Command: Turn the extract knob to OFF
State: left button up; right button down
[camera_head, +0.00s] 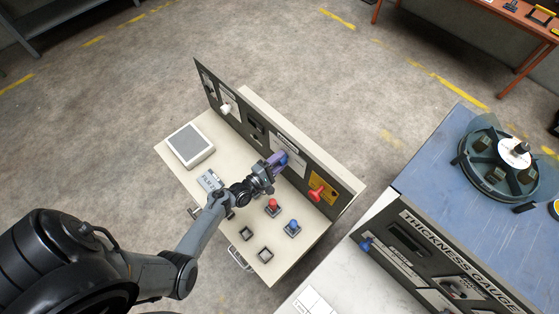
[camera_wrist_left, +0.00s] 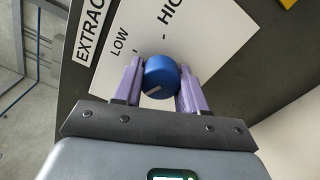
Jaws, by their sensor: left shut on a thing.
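The extract knob (camera_wrist_left: 161,74) is a blue round knob on a white label plate (camera_wrist_left: 128,38) fixed to a dark upright panel. The plate reads "EXTRAC", "LOW" and "HIG" in the left wrist view; an OFF mark is not visible there. A short pale line shows on the knob's near face. My left gripper (camera_wrist_left: 160,80) has its two purple fingers on either side of the knob and is shut on it. In the head view the left gripper (camera_head: 277,162) reaches the panel's middle and largely hides the knob. My right gripper is not in view.
A red handle (camera_head: 316,194) on a yellow plate is to the right on the panel; a white knob (camera_head: 226,108) is to the left. A red button (camera_head: 273,206) and a blue button (camera_head: 292,226) stand on the desk below. The thickness gauge (camera_head: 440,262) stands at right.

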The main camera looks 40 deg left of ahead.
pick_arm(q)
jog(key=shift+a+f, duration=0.2)
jog(key=shift+a, duration=0.05)
jog(key=o, duration=1.1)
jog(key=shift+r, duration=0.1)
jog(key=shift+c, duration=0.2)
jog(key=s, duration=1)
jog(key=shift+s+a+b, duration=0.35)
jog(key=shift+b, duration=0.1)
